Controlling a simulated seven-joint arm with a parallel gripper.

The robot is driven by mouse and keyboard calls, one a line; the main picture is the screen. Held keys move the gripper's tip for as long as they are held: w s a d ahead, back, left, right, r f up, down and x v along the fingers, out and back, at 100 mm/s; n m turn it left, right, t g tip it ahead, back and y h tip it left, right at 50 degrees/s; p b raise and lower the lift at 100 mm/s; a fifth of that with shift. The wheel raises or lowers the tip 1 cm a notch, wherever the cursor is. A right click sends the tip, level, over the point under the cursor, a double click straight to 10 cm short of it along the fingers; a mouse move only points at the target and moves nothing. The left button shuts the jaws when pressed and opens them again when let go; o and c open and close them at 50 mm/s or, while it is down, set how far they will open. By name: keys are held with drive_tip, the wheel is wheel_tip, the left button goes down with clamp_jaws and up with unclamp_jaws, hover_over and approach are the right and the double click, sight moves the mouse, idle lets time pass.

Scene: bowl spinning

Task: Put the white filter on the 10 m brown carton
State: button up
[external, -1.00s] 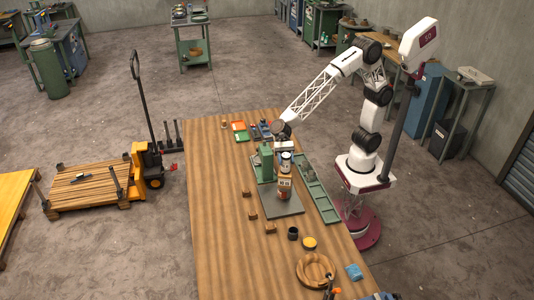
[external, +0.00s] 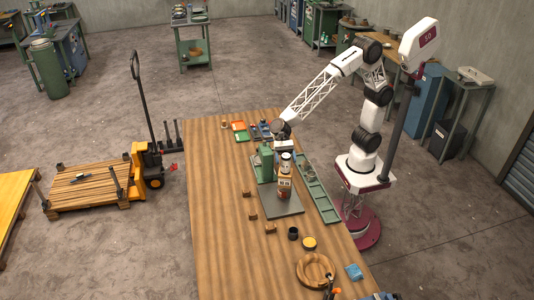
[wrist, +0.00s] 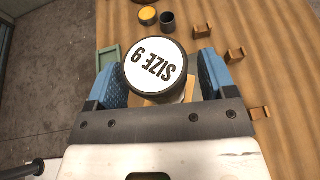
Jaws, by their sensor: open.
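The white filter (external: 286,164) stands upright on top of the brown carton (external: 285,184) in the external view. The fingers are open, with a gap visible on the right side. A tan edge of the carton (wrist: 150,101) shows below the filter. The carton's size marking is too small to read surely. My fingers are hard to make out in the external view.
A green block (external: 266,160) stands close left of the carton on a grey plate (external: 284,208). A long green tray (external: 318,203) lies to the right.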

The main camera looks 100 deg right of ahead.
drive_tip(key=v, duration=1.1)
drive_tip(key=shift+d, duration=0.2)
drive_tip(key=shift+r, duration=0.1)
idle(0.5)
drive_tip(key=s+d+f+n+h, duration=0.1)
drive_tip(key=s+d+n+h, duration=0.3)
drive_tip(key=s, duration=0.8)
drive_tip(key=s+d+f+n+h, duration=0.2)
drive_tip(key=s+d+n+h, duration=0.3)
drive_tip(key=s+d+n, duration=0.3)
drive_tip(key=s+d+f+n+t+h, duration=0.1)
drive_tip(key=s+d+n+h, duration=0.3)
drive_tip(key=s, duration=1.2)
drive_tip(key=d+f+n, duration=0.1)
drive_tip(key=d+n, duration=0.2)
drive_tip(key=d, duration=0.3)
drive_tip(key=shift+d+h, duration=0.25)
drive_tip(key=shift+h, duration=0.05)
